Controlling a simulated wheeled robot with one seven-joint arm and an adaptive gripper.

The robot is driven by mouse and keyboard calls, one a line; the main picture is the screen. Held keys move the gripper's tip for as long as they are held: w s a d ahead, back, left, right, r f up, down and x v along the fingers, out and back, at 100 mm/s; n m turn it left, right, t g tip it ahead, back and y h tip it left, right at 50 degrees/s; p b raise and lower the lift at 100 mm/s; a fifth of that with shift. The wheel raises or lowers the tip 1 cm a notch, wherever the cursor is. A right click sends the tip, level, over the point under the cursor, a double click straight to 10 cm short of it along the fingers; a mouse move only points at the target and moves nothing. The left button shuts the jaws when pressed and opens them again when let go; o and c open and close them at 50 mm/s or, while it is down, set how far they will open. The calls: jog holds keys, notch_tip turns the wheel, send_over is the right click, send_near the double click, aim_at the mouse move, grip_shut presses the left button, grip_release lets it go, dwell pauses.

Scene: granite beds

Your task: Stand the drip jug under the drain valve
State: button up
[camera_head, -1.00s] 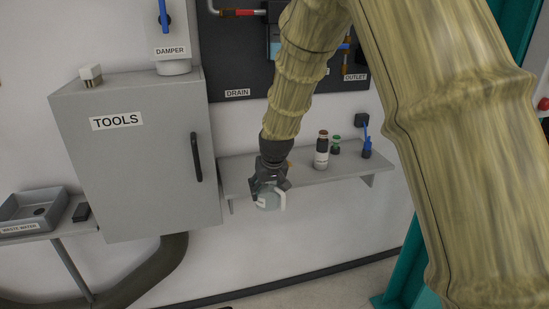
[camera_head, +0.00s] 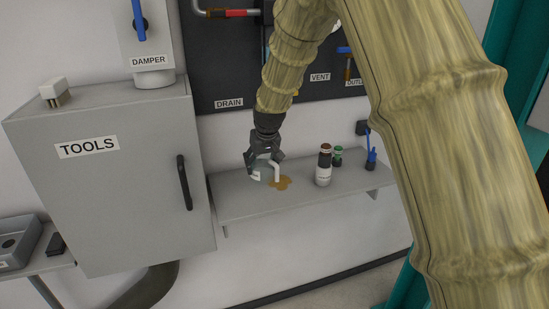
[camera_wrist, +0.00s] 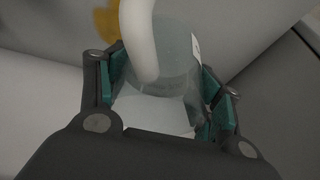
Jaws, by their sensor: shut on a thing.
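My gripper (camera_head: 262,158) is shut on the drip jug (camera_head: 258,172), a pale, clear vessel with a white handle. The jug is at the left part of the wall shelf (camera_head: 245,207), beside an amber puddle; I cannot tell whether it touches the shelf. In the wrist view the jug (camera_wrist: 180,55) sits between the teal-padded fingers of my gripper (camera_wrist: 165,95), its white handle towards the camera. The DRAIN label (camera_head: 229,103) is on the dark panel above and left of the jug. My arm hides part of that panel, and I cannot make out the drain valve.
An amber puddle (camera_head: 284,183) lies on the shelf; it also shows in the wrist view (camera_wrist: 107,20). A white bottle with a dark top (camera_head: 323,167), a green-capped jar (camera_head: 338,156) and a blue item (camera_head: 371,160) stand to the right. The grey TOOLS cabinet (camera_head: 125,200) borders the shelf's left end.

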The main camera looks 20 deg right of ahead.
jog(key=w+d+p, duration=0.1)
jog(key=w+d, duration=0.1)
jog(key=w, duration=0.1)
jog(key=w+d+f+p, duration=0.1)
jog(key=w+d+p, duration=0.1)
jog(key=w+d+f+p, duration=0.1)
jog(key=w+d, duration=0.1)
jog(key=w, duration=0.1)
jog(key=shift+w+d+f+p, duration=0.1)
jog(key=shift+w+d+p, duration=0.2)
jog(key=shift+w+p, duration=0.1)
notch_tip(320, 180, down, 3)
jog(key=shift+r+p, duration=0.2)
jog(key=shift+p, duration=0.45)
jog(key=shift+f, duration=0.1)
jog(key=o, duration=1)
jog(key=shift+b+v, duration=2.1)
jog(key=shift+v, duration=4)
